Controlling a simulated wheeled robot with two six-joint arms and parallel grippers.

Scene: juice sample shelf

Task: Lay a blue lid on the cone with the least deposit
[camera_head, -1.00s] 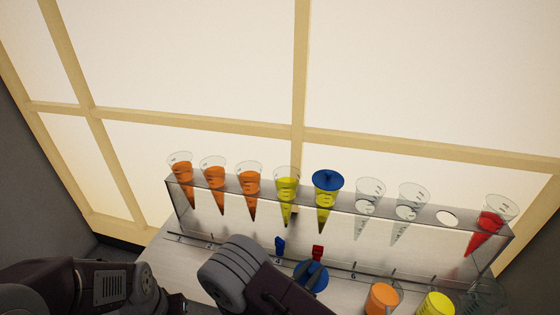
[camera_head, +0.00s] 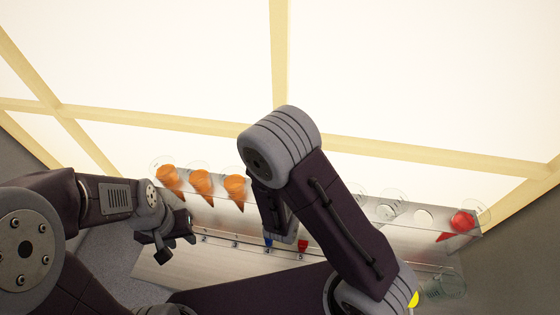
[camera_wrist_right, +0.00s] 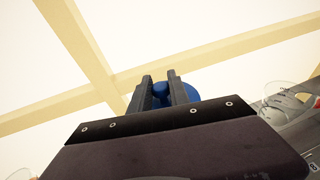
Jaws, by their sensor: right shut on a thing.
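My right gripper (camera_wrist_right: 162,92) is shut on the knob of a blue lid (camera_wrist_right: 190,88) in the right wrist view. The lid's disc shows behind the fingers; whether it touches a cone is hidden. In the head view my right arm covers the middle of the rack, hiding the yellow cones. Orange cones (camera_head: 168,181), (camera_head: 202,184), (camera_head: 236,190) stand at the rack's left. A clear cone (camera_head: 390,204) and a red cone (camera_head: 462,222) stand at its right. My left gripper (camera_head: 168,243) is in front of the rack's left end; its jaw opening is unclear.
A yellow cup (camera_head: 414,299) is partly hidden at the lower right, beside a clear cup (camera_head: 447,287). A pale window wall stands behind the rack.

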